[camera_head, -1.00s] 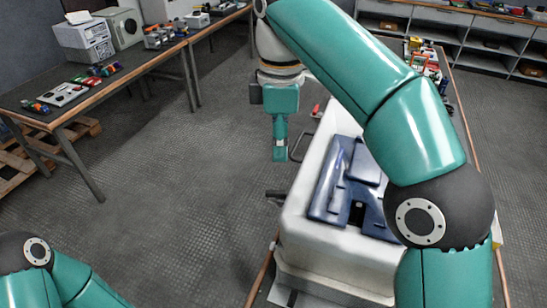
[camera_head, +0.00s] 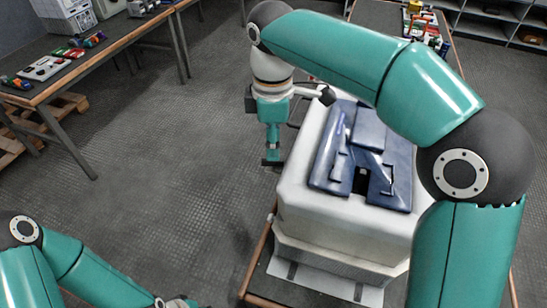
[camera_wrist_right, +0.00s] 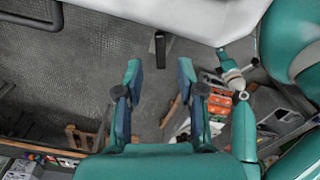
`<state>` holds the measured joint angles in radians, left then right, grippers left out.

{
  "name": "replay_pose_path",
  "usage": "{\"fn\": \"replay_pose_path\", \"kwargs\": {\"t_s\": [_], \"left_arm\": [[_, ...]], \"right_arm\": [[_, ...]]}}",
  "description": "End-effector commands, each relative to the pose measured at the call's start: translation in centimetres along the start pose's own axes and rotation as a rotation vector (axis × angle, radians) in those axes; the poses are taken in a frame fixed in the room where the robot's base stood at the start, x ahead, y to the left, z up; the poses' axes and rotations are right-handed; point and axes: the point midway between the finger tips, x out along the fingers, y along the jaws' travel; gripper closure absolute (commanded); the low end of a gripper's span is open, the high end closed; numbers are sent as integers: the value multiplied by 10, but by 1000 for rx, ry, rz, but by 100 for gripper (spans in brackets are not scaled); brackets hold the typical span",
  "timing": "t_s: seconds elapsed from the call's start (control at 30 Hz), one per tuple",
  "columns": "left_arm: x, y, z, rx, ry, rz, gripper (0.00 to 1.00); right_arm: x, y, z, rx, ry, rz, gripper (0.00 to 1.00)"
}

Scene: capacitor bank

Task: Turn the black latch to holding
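A black latch (camera_wrist_right: 160,48) sticks out from the side of the white box. In the right wrist view it points down the picture, ahead of the gap between my fingers. In the head view I cannot make it out; my right gripper covers that area. The white box (camera_head: 330,225) with a dark blue top (camera_head: 335,165) stands on a bench. My right gripper (camera_head: 272,160) hangs down beside the box's left side. In the right wrist view its two fingers (camera_wrist_right: 159,78) are apart with nothing between them, and the latch looks clear of both fingertips.
A black loop handle (camera_wrist_right: 30,22) is on the box's side, left of the latch in the right wrist view. A table (camera_head: 95,62) with tools stands at the far left. Shelving (camera_head: 500,25) is at the back right. The floor left of the box is clear.

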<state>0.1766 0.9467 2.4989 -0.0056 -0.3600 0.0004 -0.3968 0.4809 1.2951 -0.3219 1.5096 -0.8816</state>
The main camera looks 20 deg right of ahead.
Motion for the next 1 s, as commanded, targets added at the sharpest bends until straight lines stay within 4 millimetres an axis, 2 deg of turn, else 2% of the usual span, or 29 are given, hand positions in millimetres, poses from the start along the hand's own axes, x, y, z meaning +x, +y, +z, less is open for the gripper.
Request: {"fn": "replay_pose_path", "kwargs": {"t_s": [0.1, 0.3, 0.67, 0.9, 1.0], "left_arm": [[3, -1, 0, 0, 0, 0, 60], [4, -2, 0, 0, 0, 0, 60], [4, -2, 0, 0, 0, 0, 60], [4, -2, 0, 0, 0, 0, 60], [4, -2, 0, 0, 0, 0, 60]], "right_arm": [[21, -1, 1, 0, -2, -3, 61], [40, 0, 0, 1, -1, -1, 61], [43, 0, 0, 0, 0, 1, 61], [43, 0, 0, 0, 0, 1, 100], [43, 0, 0, 0, 0, 1, 100]]}}
